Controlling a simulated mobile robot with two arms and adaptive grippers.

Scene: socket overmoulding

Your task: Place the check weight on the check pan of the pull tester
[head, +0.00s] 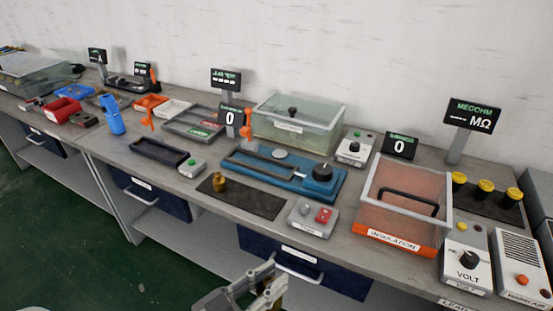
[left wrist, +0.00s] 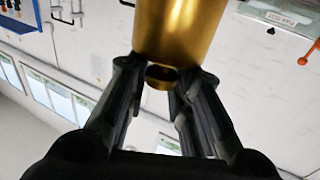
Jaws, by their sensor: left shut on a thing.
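A brass weight with a narrower knob (head: 219,182) stands on the dark mat in front of the blue pull tester (head: 312,187) in the head view. A round grey disc (head: 279,154), apparently the check pan, lies bare on the tester. My right gripper is not seen.
A grey box with a red button (head: 313,218) stands right of the mat (head: 255,200). The orange insulation bin (head: 390,238) is further right. A clear lidded box (head: 300,122) stands behind the tester, and a dark tray (head: 159,152) lies left.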

